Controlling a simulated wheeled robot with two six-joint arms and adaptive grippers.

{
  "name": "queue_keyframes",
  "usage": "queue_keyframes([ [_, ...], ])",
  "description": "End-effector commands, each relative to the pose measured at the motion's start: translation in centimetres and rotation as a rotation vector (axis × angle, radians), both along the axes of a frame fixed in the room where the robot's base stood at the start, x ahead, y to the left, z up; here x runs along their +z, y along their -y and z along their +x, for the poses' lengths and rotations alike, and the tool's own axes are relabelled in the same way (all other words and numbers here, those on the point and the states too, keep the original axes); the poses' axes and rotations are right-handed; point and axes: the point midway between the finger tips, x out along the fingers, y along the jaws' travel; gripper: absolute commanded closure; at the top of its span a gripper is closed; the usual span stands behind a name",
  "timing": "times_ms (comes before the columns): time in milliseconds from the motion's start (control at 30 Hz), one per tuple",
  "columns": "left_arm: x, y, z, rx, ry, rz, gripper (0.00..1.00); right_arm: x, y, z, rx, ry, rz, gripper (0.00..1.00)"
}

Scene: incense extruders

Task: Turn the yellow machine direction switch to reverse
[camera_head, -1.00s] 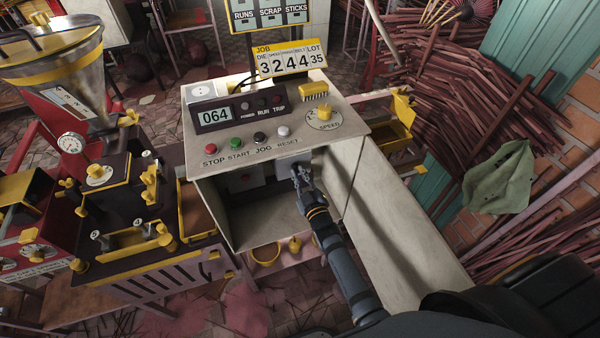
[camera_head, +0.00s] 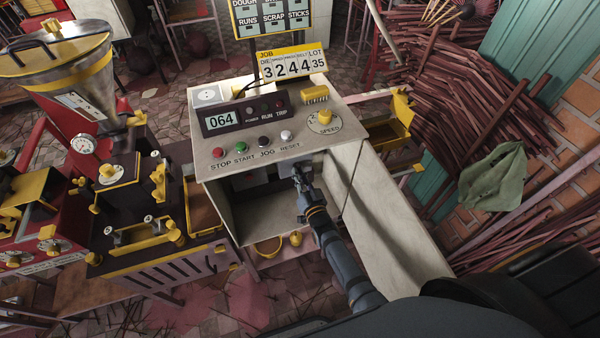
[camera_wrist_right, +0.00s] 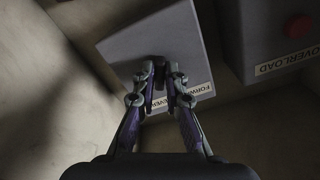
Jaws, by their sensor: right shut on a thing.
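The direction switch box (camera_wrist_right: 165,45) is a grey box inside the cabinet below the control panel. Its white label reads "FORW..." and "...REVER...", partly hidden by my fingers. My right gripper (camera_wrist_right: 159,75) is at the face of this box, its fingers closed together on the small dark switch lever (camera_wrist_right: 158,62), which is mostly hidden between them. Which way the lever points I cannot tell. In the head view my right gripper (camera_head: 301,172) reaches under the panel's front edge into the cabinet opening. The yellow machine (camera_head: 150,215) stands to the left. My left gripper is not in view.
A second grey box (camera_wrist_right: 265,35) with a red button and an "OVERLOAD" label sits beside the switch box. The cream control cabinet (camera_head: 340,155) carries buttons, a "064" display and a speed knob. Its side panel stands close to the right of my arm.

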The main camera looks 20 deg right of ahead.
Motion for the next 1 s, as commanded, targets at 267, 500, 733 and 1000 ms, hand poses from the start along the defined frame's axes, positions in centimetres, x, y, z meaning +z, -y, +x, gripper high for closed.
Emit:
queue_keyframes([
  [267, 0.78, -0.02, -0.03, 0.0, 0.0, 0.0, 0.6, 0.08, -0.09, -0.03, 0.0, -0.009, 0.2, 1.0],
  [500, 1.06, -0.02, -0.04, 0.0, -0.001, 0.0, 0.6, 0.08, -0.14, -0.01, 0.0, -0.013, 0.308, 1.0],
  [733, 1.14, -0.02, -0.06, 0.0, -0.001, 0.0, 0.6, 0.03, -0.16, -0.03, 0.0, -0.014, 0.352, 1.0],
  [1000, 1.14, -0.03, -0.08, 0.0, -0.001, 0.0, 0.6, 0.02, -0.17, -0.03, 0.0, -0.014, 0.36, 1.0],
])
